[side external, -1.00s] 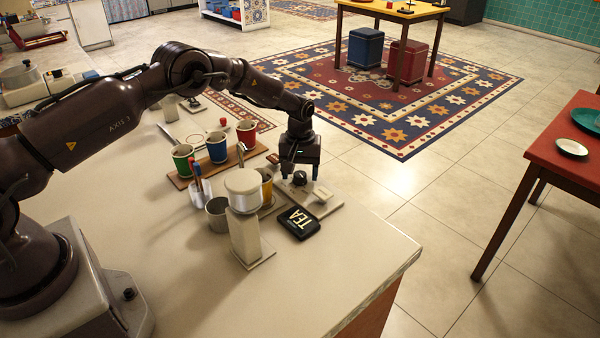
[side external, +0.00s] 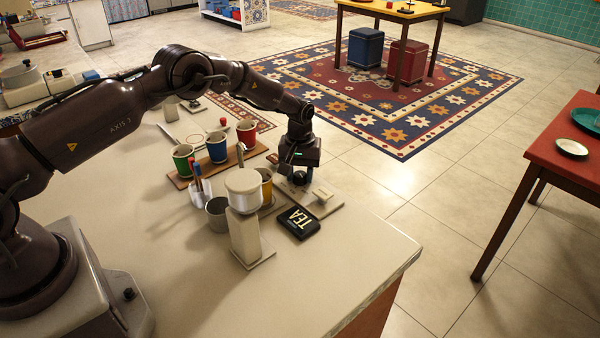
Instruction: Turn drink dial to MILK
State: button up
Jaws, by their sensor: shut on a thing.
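My gripper (side external: 300,176) points down over a pale panel (side external: 325,204) near the far right edge of the counter. It is shut on a small dark dial on that panel. The fingers cover most of the dial, so its pointer and any MILK marking cannot be made out. A pale lever or handle (side external: 324,196) stands on the panel just right of my gripper. A black sign reading TEA (side external: 297,223) lies on the counter in front of the panel.
Green (side external: 183,161), blue (side external: 217,147) and red (side external: 246,133) cups stand on a wooden board. The counter's front right is clear.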

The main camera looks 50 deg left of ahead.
aim_at(300, 173)
jog(key=m, duration=0.4)
jog(key=shift+m, duration=0.4)
jog(key=m, duration=1.4)
dwell(0.4)
jog(key=o, duration=0.9)
notch_tip(300, 173, up, 13)
